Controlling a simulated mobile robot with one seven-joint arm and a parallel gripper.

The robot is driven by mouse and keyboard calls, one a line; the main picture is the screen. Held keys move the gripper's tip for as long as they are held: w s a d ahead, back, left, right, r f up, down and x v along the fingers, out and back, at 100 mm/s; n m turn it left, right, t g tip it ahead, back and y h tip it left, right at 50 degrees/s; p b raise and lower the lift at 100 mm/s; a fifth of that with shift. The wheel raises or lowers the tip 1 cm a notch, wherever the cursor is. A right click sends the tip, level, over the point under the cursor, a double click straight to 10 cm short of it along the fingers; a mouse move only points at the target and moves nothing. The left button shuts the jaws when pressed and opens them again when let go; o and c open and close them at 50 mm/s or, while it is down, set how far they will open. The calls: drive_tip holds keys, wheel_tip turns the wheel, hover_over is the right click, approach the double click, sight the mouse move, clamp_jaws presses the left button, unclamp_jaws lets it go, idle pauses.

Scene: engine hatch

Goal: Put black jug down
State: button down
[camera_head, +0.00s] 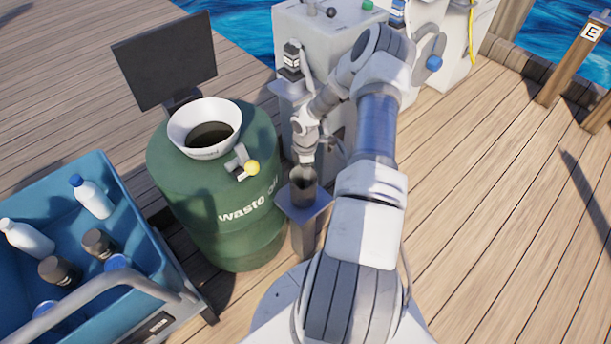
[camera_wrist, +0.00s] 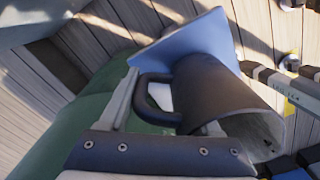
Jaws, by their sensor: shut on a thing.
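The black jug (camera_head: 303,190) is at the top of a small grey-blue post stand (camera_head: 307,222), just right of the green drum. In the wrist view the dark jug (camera_wrist: 205,92) shows its handle towards the left and its open mouth towards the lower right. Its base end meets or lies very near the stand's blue plate (camera_wrist: 190,40); I cannot tell whether it touches. My gripper (camera_head: 304,165) is shut on the jug. In the wrist view the gripper (camera_wrist: 165,108) has its fingers around the handle side, partly hidden by the jug.
A green waste oil drum (camera_head: 240,225) with a white funnel (camera_head: 205,128) and yellow-knobbed valve stands left of the stand. A blue crate (camera_head: 130,215) with several bottles is at lower left. A grey cabinet (camera_head: 320,40) stands behind. Open deck lies to the right.

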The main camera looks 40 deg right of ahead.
drive_tip(key=shift+f, duration=0.25)
drive_tip(key=shift+c, duration=0.5)
unclamp_jaws()
wheel_tip(320, 180, up, 12)
drive_tip(key=p, duration=0.3)
drive_tip(key=shift+r+p, duration=0.15)
drive_tip(key=shift+p, duration=0.25)
